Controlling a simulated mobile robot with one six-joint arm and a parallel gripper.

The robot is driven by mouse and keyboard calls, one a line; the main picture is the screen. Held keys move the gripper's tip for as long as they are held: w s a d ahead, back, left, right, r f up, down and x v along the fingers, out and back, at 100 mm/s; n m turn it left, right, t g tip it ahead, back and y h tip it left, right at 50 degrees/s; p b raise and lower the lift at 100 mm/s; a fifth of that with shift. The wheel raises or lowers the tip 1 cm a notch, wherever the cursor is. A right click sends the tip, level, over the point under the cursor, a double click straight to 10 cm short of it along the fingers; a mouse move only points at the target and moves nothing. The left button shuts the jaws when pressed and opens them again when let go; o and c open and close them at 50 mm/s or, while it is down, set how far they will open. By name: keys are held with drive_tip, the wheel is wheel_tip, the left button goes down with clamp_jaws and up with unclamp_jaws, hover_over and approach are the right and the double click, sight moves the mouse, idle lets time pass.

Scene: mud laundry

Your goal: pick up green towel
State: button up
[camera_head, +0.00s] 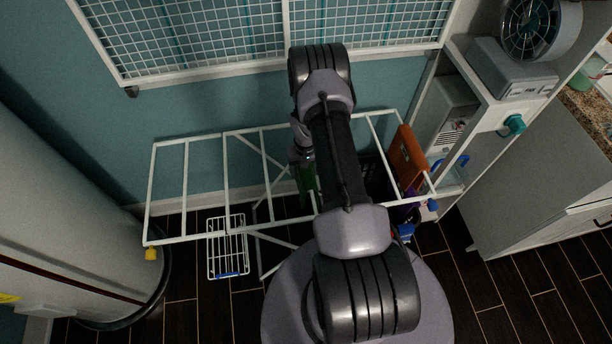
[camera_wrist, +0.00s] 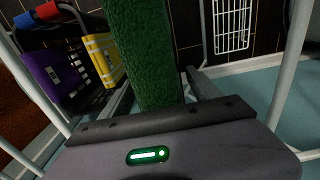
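The green towel (camera_head: 307,181) hangs at the drying rack, directly below the end of my arm. In the wrist view the textured green towel (camera_wrist: 142,50) runs from the top edge down to the dark front edge of my gripper (camera_wrist: 155,124). In the head view my gripper (camera_head: 304,154) is over the rack at the towel's upper part, mostly hidden by my arm. The fingers cannot be made out, so whether they are closed on the towel is not clear.
The white drying rack (camera_head: 226,187) surrounds the towel with thin bars. An orange cloth (camera_head: 408,157) hangs at its right end. A small wire rack (camera_head: 228,247) is at left.

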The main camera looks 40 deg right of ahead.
clamp_jaws()
